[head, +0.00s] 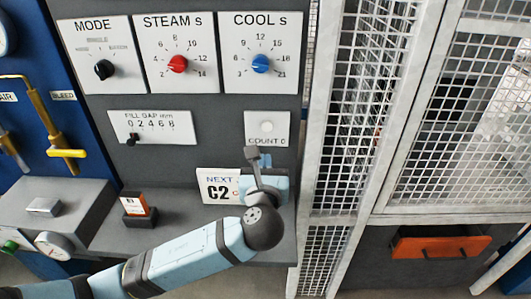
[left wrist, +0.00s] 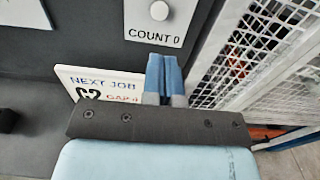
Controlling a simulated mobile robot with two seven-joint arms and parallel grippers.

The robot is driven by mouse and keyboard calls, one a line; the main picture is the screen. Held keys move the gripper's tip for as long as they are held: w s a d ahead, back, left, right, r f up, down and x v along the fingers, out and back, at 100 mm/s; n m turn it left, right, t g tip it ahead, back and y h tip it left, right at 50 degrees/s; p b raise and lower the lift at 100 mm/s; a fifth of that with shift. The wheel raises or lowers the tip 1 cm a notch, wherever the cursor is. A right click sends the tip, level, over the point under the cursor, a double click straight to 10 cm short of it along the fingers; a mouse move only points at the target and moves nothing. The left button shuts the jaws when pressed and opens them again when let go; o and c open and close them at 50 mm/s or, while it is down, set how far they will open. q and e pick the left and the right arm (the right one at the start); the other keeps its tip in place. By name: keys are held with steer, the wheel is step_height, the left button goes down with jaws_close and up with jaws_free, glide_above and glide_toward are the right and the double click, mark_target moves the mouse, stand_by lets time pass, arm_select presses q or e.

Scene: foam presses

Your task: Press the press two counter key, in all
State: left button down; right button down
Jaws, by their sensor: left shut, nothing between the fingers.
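The counter key is a pale round button (head: 267,127) on a white plate (head: 253,141) marked COUNT 0, at the right of the grey press panel. In the left wrist view the key (left wrist: 159,11) shows at the top, above the fingers. My left gripper (head: 266,172) is in front of the panel just below the plate. In the left wrist view its blue fingers (left wrist: 163,75) are together, empty, and point up towards the plate. They appear apart from the key. My right gripper is not in view.
A NEXT JOB card (head: 217,187) reading C2 stands behind my left gripper. MODE (head: 88,80), STEAM (head: 160,82) and COOL (head: 240,82) dials are above, and a FILL GAP slider (head: 175,133) is left. A mesh fence (head: 345,200) stands close at right.

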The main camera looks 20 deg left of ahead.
mark_target(267, 127)
arm_select(q)
steer(key=p+x, duration=0.1)
steer(key=x, duration=1)
steer(key=shift+w+a+p, duration=0.1)
steer(key=shift+p, duration=0.25)
steer(key=shift+w+a, duration=0.15)
steer(key=shift+w, duration=0.4)
